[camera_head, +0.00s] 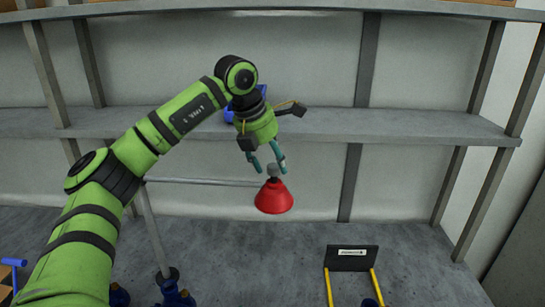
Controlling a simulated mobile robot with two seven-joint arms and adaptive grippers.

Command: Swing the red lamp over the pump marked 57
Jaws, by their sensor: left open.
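The red lamp (273,198) is a cone-shaped shade with a grey knob (272,170) on top. It hangs at the end of a thin horizontal grey bar (205,182), which runs left to an upright pole (152,230). My left gripper (270,168) points down just above the shade, with its teal fingers open and spread about the knob. I cannot tell whether they touch it. Blue pump parts (175,292) show at the bottom edge near the pole foot. No number 57 is readable. My right gripper is out of view.
A black sign (351,258) with a white label, too small to read, stands between yellow rails (377,286); a blue top (370,302) shows between them. A grey shelf (400,125) runs behind my arm. A blue object (229,115) is partly hidden on it.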

